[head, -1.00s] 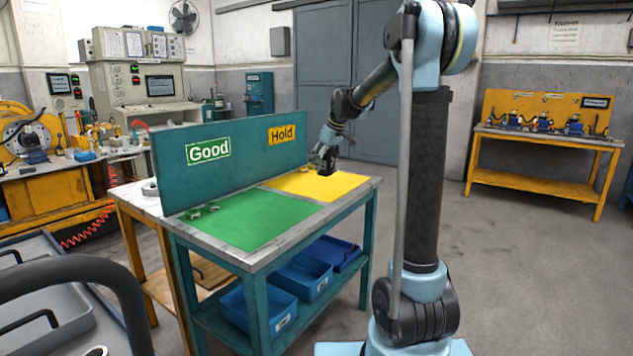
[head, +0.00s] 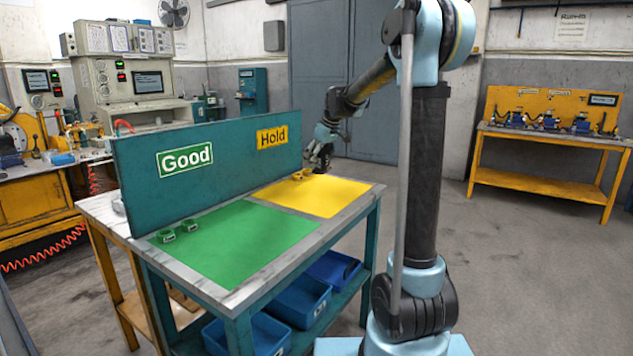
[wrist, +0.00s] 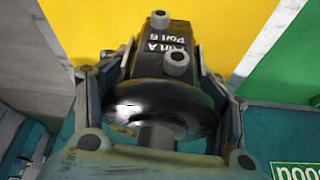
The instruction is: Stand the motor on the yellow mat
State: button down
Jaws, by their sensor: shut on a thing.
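The motor is a black body marked "Port A" and "Port B" with grey port stubs (wrist: 181,60), a round dark flange and a grey shaft in the wrist view. My gripper (wrist: 163,78) is shut on it, with fingers on both sides. In the head view my gripper (head: 321,156) holds the dark motor at the far end of the yellow mat (head: 335,197). The mat also shows behind the motor in the wrist view (wrist: 110,22). I cannot tell whether the motor touches the mat; its underside is hidden.
A teal panel (head: 225,163) with "Good" and "Hold" labels stands along the table's left side. Yellow rings (head: 301,174) lie by the panel near my gripper. Green rings (head: 178,231) lie by the green mat (head: 240,240). Most of the yellow mat is clear.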

jog(key=shift+w+d+f, duration=0.1)
jog(key=shift+d+f, duration=0.05)
jog(key=shift+f, duration=4.55)
jog(key=shift+c, duration=1.4)
grip_release()
